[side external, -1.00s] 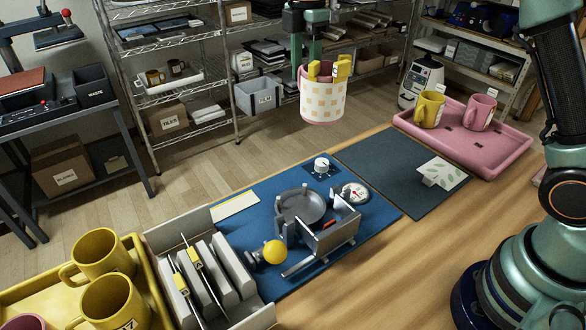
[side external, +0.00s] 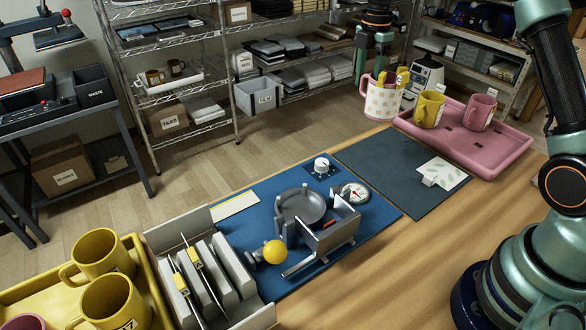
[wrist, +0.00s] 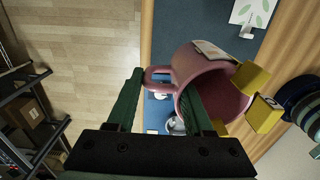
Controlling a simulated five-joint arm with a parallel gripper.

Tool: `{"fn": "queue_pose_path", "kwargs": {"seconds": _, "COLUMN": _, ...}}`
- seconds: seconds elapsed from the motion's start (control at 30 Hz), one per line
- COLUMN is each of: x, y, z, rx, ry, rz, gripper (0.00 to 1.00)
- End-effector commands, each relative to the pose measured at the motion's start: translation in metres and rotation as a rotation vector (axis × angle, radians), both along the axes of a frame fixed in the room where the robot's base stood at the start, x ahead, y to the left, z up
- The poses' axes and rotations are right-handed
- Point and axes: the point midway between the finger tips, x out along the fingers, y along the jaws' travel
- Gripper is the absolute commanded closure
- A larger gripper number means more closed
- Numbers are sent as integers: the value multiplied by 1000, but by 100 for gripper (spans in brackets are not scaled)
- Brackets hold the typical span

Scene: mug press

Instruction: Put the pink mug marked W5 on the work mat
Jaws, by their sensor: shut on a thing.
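My gripper (wrist: 163,80) is shut on a pink mug (side external: 383,102) at its handle side, with dark green fingers either side of the handle in the wrist view. The wrist view shows the mat (wrist: 205,22) beyond the mug.
A leaf-printed card (side external: 445,172) with a small white block lies on the dark mat. The pink tray (side external: 505,150) holds a yellow mug (side external: 429,109) and a pink mug (side external: 480,112). A blue mat (side external: 285,275) carries a press fixture (side external: 320,235). Yellow mugs (side external: 100,255) stand lower left.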

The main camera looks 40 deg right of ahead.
Motion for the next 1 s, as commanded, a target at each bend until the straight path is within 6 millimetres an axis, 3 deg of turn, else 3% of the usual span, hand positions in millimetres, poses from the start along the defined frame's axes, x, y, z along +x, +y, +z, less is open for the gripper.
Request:
{"fn": "queue_pose_path", "kwargs": {"seconds": 0.2, "x": -1, "y": 1, "z": -53, "rx": 1, "ry": 4, "rz": 0, "gripper": 100}}
{"fn": "queue_pose_path", "kwargs": {"seconds": 0.33, "x": 0, "y": 1, "z": -78, "rx": 1, "ry": 3, "rz": 0, "gripper": 100}}
{"fn": "queue_pose_path", "kwargs": {"seconds": 0.67, "x": 0, "y": 1, "z": -103, "rx": 0, "ry": 0, "rz": 0, "gripper": 100}}
{"fn": "queue_pose_path", "kwargs": {"seconds": 0.9, "x": 0, "y": 1, "z": -135, "rx": 0, "ry": 1, "rz": 0, "gripper": 100}}
{"fn": "queue_pose_path", "kwargs": {"seconds": 1.0, "x": 1, "y": 0, "z": -137, "rx": -1, "ry": -2, "rz": 0, "gripper": 100}}
